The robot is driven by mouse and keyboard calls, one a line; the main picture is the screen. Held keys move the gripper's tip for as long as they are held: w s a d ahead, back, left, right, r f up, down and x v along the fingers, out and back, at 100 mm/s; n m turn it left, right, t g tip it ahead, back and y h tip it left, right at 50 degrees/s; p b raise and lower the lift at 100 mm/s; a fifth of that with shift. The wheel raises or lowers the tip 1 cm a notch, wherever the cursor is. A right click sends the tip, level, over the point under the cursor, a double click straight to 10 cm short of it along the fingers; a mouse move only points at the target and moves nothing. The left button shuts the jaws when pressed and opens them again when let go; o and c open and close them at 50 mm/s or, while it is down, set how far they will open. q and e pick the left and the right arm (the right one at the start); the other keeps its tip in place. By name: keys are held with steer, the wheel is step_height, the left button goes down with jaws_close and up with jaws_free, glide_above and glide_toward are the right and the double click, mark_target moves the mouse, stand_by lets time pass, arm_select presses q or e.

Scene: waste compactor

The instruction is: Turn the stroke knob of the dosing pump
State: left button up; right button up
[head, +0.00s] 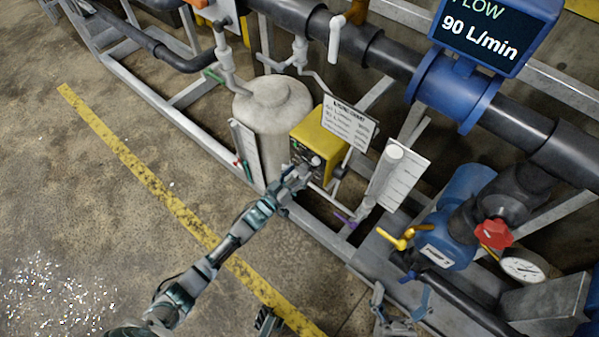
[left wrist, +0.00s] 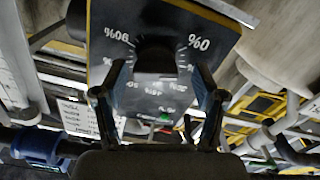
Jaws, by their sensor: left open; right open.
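The dosing pump (head: 321,140) is a yellow box with a dark front panel, beside the pale tank. Its stroke knob (left wrist: 156,54) is black and sits on a panel with percent marks, upside down in the left wrist view. My left gripper (head: 304,172) is at the pump's front. In the left wrist view its open fingers (left wrist: 160,75) stand on either side of the knob, with gaps visible; contact cannot be told. My right gripper (head: 401,302) is open and empty low in the head view, by the frame.
The pale tank (head: 272,118) stands left of the pump. A dosing chart sign (head: 349,122) is above it. A blue pump with a yellow lever (head: 397,238) and a red valve handle (head: 493,234) stand at right. The floor (head: 90,210) at left is free.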

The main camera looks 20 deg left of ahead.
arm_select(q)
steer(key=shift+d+r, duration=0.1)
steer(key=shift+d, duration=0.2)
steer(key=shift+c, duration=0.3)
steer(key=shift+a, duration=0.1)
steer(key=c, duration=1.1)
arm_select(e)
steer(key=shift+d, duration=0.2)
steer(key=shift+w, duration=0.15)
